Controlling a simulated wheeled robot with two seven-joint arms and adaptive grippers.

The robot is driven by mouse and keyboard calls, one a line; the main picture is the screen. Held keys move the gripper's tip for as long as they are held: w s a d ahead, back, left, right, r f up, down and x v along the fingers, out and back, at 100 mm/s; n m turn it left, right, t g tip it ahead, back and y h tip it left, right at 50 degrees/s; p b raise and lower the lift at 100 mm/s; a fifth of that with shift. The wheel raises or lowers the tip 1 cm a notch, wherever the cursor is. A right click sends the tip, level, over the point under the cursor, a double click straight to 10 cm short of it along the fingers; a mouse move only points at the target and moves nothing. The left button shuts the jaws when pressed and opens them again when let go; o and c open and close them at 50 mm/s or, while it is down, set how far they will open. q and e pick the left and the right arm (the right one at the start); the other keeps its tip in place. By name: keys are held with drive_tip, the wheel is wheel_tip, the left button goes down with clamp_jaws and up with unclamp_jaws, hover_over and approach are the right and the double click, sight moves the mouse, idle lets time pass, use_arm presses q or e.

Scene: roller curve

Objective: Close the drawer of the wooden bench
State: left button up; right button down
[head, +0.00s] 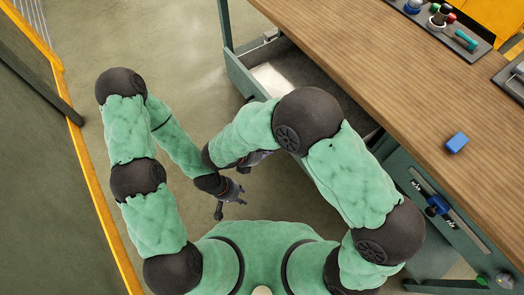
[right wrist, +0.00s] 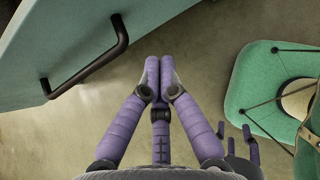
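The wooden bench (head: 335,38) has a green drawer (head: 241,76) pulled open on its left side; its grey inside shows. In the right wrist view the green drawer front (right wrist: 105,18) with its black bar handle (right wrist: 90,68) fills the top left. My right gripper (right wrist: 159,62) is shut and empty, its purple fingertips together just right of the handle and apart from it. In the head view my right arm hides most of that gripper and part of the drawer. My left gripper (head: 231,205) is open and empty, below the right one.
On the bench lie a blue block (head: 456,142) and a dark tray (head: 440,22) of small parts. Bare floor (head: 185,50) lies left of the drawer. A yellow-edged barrier (head: 85,165) stands at left.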

use_arm(q)
wheel_tip(320, 180, down, 4)
drive_tip(key=b, duration=0.3)
drive_tip(key=shift+r, duration=0.25)
use_arm(e)
drive_tip(key=w+d+f, duration=0.3)
drive_tip(key=w+d, duration=0.1)
drive_tip(key=d, duration=0.1)
drive_tip(key=shift+d, duration=0.4)
